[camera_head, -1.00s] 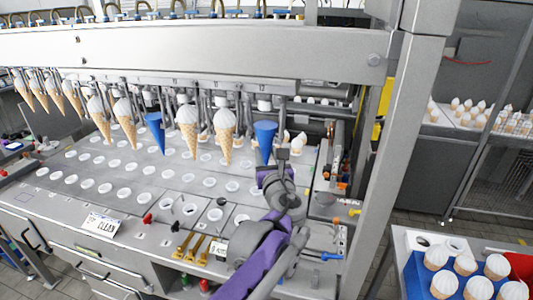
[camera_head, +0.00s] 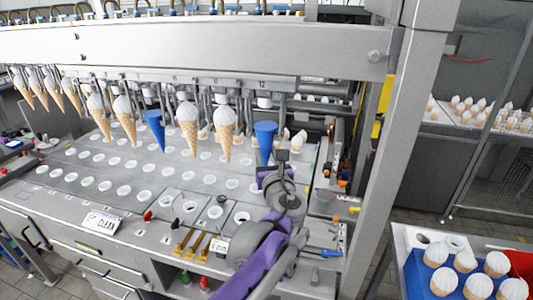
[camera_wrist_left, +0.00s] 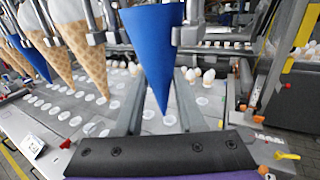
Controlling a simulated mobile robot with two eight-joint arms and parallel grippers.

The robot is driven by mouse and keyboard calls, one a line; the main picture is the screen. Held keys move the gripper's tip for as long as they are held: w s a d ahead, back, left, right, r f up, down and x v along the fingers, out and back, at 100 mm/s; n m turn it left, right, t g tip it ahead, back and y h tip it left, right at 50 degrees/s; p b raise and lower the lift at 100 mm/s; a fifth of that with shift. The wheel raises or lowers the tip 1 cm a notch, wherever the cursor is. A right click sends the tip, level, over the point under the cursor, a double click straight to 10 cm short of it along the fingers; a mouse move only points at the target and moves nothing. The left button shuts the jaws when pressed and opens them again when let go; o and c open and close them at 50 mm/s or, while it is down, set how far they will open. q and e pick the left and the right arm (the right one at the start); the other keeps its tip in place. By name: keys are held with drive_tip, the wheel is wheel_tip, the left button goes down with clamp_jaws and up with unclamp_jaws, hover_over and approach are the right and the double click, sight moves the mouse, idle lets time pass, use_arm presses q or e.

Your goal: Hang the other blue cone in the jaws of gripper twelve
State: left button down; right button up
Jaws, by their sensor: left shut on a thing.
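A blue cone (camera_head: 265,136) hangs point down at the right end of the row of machine grippers. It shows large in the left wrist view (camera_wrist_left: 155,45), its wide top between two grey machine jaws; I cannot tell whether they grip it. My left gripper (camera_head: 270,160) is shut on this cone, its fingers on either side of the lower part. Another blue cone (camera_head: 156,128) hangs further left in the row. My right gripper is not in view.
Wafer cones with white tops (camera_head: 224,130) hang along the row to the left. The deck (camera_head: 150,180) below has rows of round white holes. A grey post (camera_head: 385,150) stands to the right. A blue tray (camera_head: 420,280) of cones is at lower right.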

use_arm(q)
drive_tip(key=shift+c, duration=0.6)
unclamp_jaws()
drive_tip(key=shift+s, duration=0.1)
drive_tip(key=s+a, duration=0.2)
drive_tip(key=s, duration=0.6)
drive_tip(key=shift+s+a, duration=0.2)
drive_tip(key=shift+a, duration=0.2)
idle(0.8)
drive_tip(key=s+a+f+n+g+y, duration=0.1)
drive_tip(key=s+a+f+n+g, duration=0.35)
drive_tip(key=a+f+n, duration=0.35)
drive_tip(key=s+a+f+n+g+y, duration=0.1)
drive_tip(key=s+a+f+n+g, duration=0.2)
drive_tip(key=s+a+f+n, duration=0.5)
drive_tip(key=s+a+f+n+g+h, duration=0.1)
drive_tip(key=s+f+n+g+h, duration=0.3)
drive_tip(key=s+f+n, duration=0.6)
drive_tip(key=s+n, duration=0.1)
drive_tip(key=n, duration=0.7)
drive_tip(key=shift+a+f+n+h, duration=0.25)
drive_tip(key=shift+a+n+h, duration=0.05)
drive_tip(key=shift+a, duration=0.05)
